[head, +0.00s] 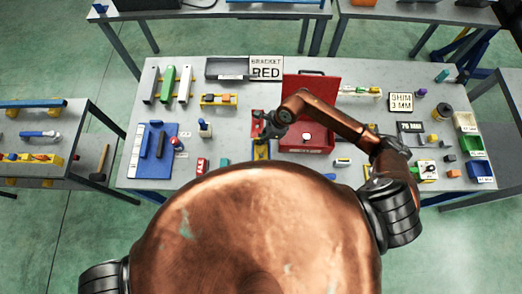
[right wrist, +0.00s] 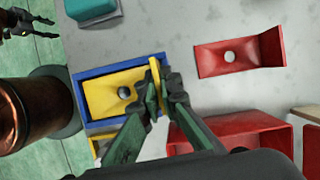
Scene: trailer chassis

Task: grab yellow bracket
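The yellow bracket (right wrist: 115,95) has a flat plate with a round hole and an upright flange. It sits in a blue frame (right wrist: 82,75) in the right wrist view. In the head view the yellow bracket (head: 261,153) lies near the front middle of the table, partly hidden. My right gripper (right wrist: 162,92) has its fingertips on either side of the flange, closed against it. It also shows in the head view (head: 268,132). My left gripper (right wrist: 42,27) shows at the top left corner of the wrist view, fingers apart, away from the bracket.
A red bracket (right wrist: 240,55) lies beside the blue frame. An open red box (head: 305,140) stands just right of my right gripper. A teal block (right wrist: 92,8) is near the frame. A blue board (head: 152,165) and coloured bins (head: 480,168) are farther off.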

